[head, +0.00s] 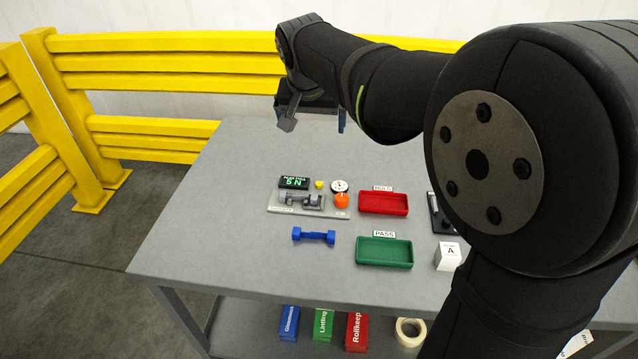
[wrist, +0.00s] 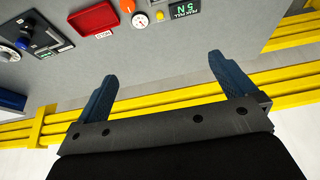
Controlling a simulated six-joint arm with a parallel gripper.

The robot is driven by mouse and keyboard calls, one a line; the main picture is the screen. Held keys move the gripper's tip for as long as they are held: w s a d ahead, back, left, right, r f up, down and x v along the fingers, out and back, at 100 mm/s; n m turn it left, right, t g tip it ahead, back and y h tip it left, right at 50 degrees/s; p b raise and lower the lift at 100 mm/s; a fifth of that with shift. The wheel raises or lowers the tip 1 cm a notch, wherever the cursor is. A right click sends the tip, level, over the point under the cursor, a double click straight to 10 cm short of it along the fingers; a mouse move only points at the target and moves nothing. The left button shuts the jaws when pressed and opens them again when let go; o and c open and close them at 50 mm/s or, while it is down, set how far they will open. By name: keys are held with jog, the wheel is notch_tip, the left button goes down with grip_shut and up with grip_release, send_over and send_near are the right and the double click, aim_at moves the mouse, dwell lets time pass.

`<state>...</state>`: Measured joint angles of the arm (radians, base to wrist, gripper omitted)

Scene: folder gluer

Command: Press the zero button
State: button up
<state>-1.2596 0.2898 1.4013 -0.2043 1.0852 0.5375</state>
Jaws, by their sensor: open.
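A small test fixture (head: 310,205) lies on the grey table. At its back left is a dark display (head: 293,183) with green characters that look like "5 N". Just right of the display is a small yellow button (head: 319,184), the likely zero button; no label on it can be read. In the wrist view a small round button (wrist: 160,16) sits between the display (wrist: 186,9) and the dial gauge (wrist: 140,20). My gripper (head: 315,122) is open and empty, above the table's far edge, behind the fixture. In the wrist view its fingers (wrist: 162,68) are spread apart, clear of the button.
An orange knob (head: 341,200) and a white dial (head: 339,186) are close to the button. A blue dumbbell-shaped part (head: 313,236), a red tray (head: 384,203) and a green tray (head: 384,252) lie nearby. Yellow rails (head: 160,42) stand behind the table. The table's left side is clear.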

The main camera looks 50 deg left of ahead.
jog(key=shift+v, duration=1.15)
jog(key=shift+c, duration=0.4)
